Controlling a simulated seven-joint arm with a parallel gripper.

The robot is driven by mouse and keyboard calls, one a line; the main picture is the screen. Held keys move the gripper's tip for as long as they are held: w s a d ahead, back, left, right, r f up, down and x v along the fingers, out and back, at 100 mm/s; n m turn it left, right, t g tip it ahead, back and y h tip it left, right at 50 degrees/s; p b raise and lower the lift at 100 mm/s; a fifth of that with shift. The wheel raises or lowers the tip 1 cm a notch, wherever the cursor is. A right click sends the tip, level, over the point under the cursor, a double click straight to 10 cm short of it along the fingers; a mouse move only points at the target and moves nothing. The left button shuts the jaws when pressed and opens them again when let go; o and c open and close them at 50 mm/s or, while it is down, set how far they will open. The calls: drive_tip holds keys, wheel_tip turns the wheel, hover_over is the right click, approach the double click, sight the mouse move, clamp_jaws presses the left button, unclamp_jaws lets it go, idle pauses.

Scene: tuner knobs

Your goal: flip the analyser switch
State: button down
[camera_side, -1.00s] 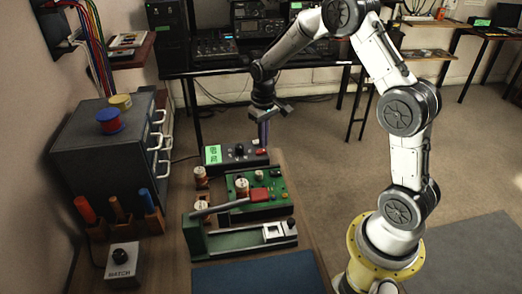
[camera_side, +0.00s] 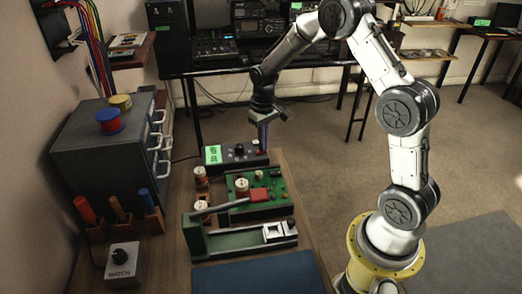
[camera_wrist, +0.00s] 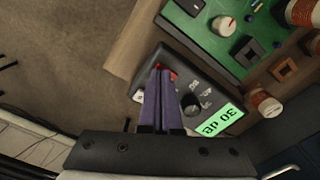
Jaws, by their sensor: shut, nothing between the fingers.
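The analyser is a black box (camera_side: 228,161) with a lit green display and a dark knob (camera_side: 239,149), near the far end of the bench. In the wrist view the display (camera_wrist: 221,120) and knob (camera_wrist: 190,104) lie right of my fingers. The switch, at the box's right end, is mostly hidden by my fingers; a red part (camera_wrist: 173,75) shows beside the fingertips in the wrist view. My gripper (camera_side: 263,151) is shut and empty, pointing down with its purple fingertips at the switch. Whether they touch it I cannot tell.
A green circuit board (camera_side: 270,207) with knobs and a red block lies nearer on the bench. A green fixture with a long lever (camera_side: 220,207) is in front of it. Copper coils (camera_side: 201,177) stand left of the board. Open floor lies right of the bench.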

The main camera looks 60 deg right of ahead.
drive_tip(key=shift+f, duration=0.2)
drive_tip(key=shift+r, duration=3.55)
drive_tip(key=shift+a, duration=0.1)
